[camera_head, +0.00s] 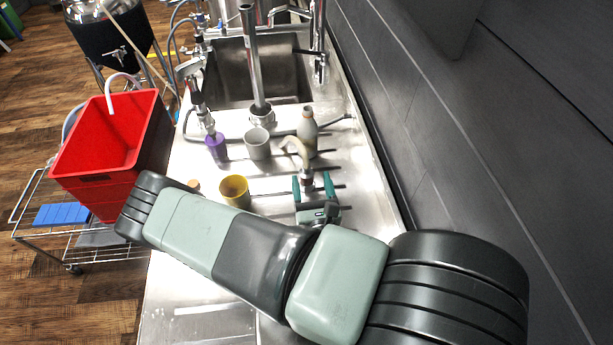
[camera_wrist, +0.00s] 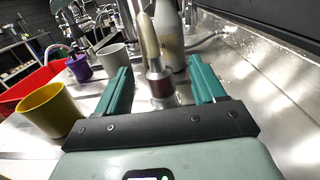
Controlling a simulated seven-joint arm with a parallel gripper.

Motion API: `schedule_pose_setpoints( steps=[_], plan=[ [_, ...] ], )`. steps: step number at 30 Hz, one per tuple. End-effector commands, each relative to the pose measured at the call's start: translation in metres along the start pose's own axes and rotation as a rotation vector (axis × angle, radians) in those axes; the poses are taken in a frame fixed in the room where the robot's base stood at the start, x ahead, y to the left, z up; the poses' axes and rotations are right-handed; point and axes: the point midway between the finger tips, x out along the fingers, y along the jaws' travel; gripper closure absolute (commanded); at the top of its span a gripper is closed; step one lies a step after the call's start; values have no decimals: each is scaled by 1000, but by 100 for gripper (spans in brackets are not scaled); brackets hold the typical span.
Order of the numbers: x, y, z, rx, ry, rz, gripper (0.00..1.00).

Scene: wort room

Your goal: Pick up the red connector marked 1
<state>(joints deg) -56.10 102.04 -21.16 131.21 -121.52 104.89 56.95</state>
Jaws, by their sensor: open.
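A short upright connector (camera_wrist: 161,83) with a metal collar and a dark reddish band stands on the steel counter, with a beige curved hose (camera_wrist: 149,42) rising from its top. No number is legible on it. It also shows small in the head view (camera_head: 306,179). My gripper (camera_wrist: 159,66) is open, its two teal fingers on either side of the connector in the wrist view, with visible gaps on both sides. In the head view my gripper (camera_head: 312,185) is low over the counter at the connector. I cannot tell whether anything touches.
A grey bottle (camera_head: 307,130) stands just behind the connector. A sink (camera_head: 283,77) lies beyond; a red bin (camera_head: 112,140) stands at left.

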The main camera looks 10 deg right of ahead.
Motion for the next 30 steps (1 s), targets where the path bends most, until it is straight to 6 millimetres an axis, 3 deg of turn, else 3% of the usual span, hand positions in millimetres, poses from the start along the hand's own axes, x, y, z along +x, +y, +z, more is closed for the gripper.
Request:
schedule_pose_setpoints(
  steps=[5, 21, 30],
  plan=[
    [-6, 2, -16, -9, 49, 63, 31],
    [60, 6, -19, -8, 48, 63, 31],
    [67, 6, -19, -11, 49, 62, 31]
  ],
)
